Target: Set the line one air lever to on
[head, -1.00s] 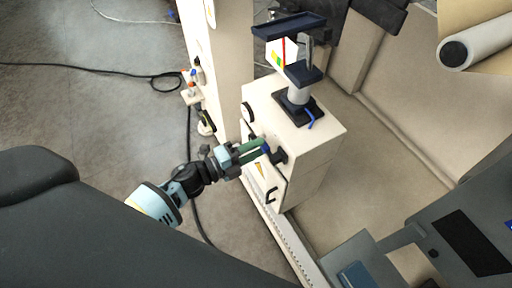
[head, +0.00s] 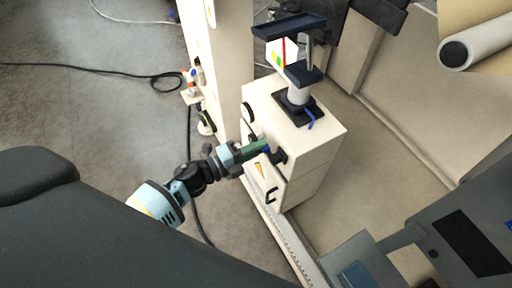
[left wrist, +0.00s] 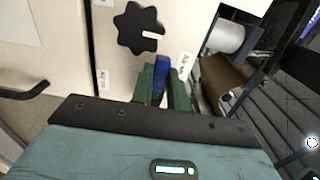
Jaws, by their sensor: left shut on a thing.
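My left gripper (head: 262,147) reaches the front of the cream cabinet (head: 318,140) in the head view. In the left wrist view its green fingers (left wrist: 162,88) are shut on a blue lever (left wrist: 161,76), which stands between them. The lower part of the lever is hidden by the fingers and the dark gripper body. A small white label (left wrist: 186,66) is beside the lever, but its text cannot be read. My right gripper is not in view.
A black lobed knob (left wrist: 139,28) is up and left of the lever. A black handle (head: 270,195) is lower on the cabinet. A stand with a dark blue bracket (head: 290,27) is on top. A paper roll (head: 480,45) is at upper right. Cables lie on the floor.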

